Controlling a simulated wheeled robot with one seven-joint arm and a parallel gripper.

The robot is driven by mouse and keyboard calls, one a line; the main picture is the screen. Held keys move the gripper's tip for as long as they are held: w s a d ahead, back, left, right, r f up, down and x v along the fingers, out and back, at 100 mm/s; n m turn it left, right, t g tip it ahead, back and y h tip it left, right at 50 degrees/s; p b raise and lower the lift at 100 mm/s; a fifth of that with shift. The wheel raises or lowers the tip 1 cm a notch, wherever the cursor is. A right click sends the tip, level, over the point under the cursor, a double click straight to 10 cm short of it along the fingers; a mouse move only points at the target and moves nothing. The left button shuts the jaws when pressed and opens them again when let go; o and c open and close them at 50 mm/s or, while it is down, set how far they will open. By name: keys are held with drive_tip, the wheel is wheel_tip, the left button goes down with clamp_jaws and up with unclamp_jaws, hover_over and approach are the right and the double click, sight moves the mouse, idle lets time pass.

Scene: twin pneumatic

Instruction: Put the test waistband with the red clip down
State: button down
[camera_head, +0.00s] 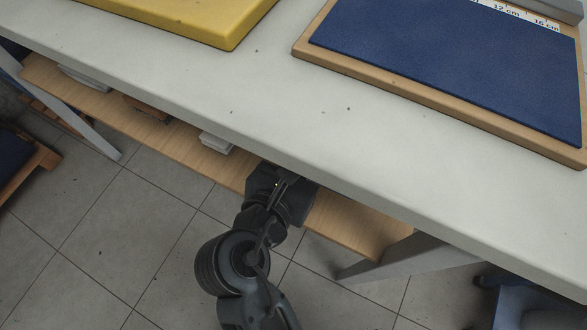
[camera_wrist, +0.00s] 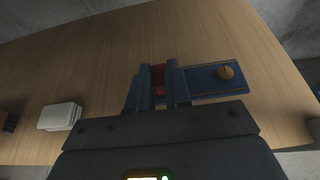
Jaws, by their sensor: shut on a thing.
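My gripper (camera_wrist: 160,80) is shut on the red clip (camera_wrist: 158,73) of the test waistband, in the wrist view. The waistband (camera_wrist: 203,80) is a blue strip with a thin brown line along its edge and a round tan button (camera_wrist: 225,73) near its right end. It reaches to the right of the fingers, over the wooden shelf (camera_wrist: 100,60). I cannot tell whether it touches the shelf. In the head view my gripper (camera_head: 282,184) is at the tabletop's front edge, over the lower shelf; its fingertips and the waistband are hidden there.
The white tabletop (camera_head: 270,95) overhangs the shelf. It bears a yellow slab (camera_head: 190,15) and a blue mat on a wooden board (camera_head: 450,70). On the shelf, a white stack (camera_wrist: 60,116) lies left of my gripper, with a dark and brown item (camera_wrist: 9,122) farther left. Shelf space around the waistband is clear.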

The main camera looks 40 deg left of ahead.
drive_tip(key=shift+s+a+f+b, duration=0.1)
drive_tip(key=shift+a+f+b, duration=0.2)
drive_tip(key=shift+a+f, duration=0.55)
wheel_tip(320, 180, down, 4)
drive_tip(key=shift+a+r+b, duration=0.1)
drive_tip(key=shift+r+b, duration=0.15)
drive_tip(key=shift+b, duration=0.75)
drive_tip(key=shift+r, duration=0.1)
drive_tip(key=c, duration=1.1)
unclamp_jaws()
drive_tip(key=shift+o, duration=0.2)
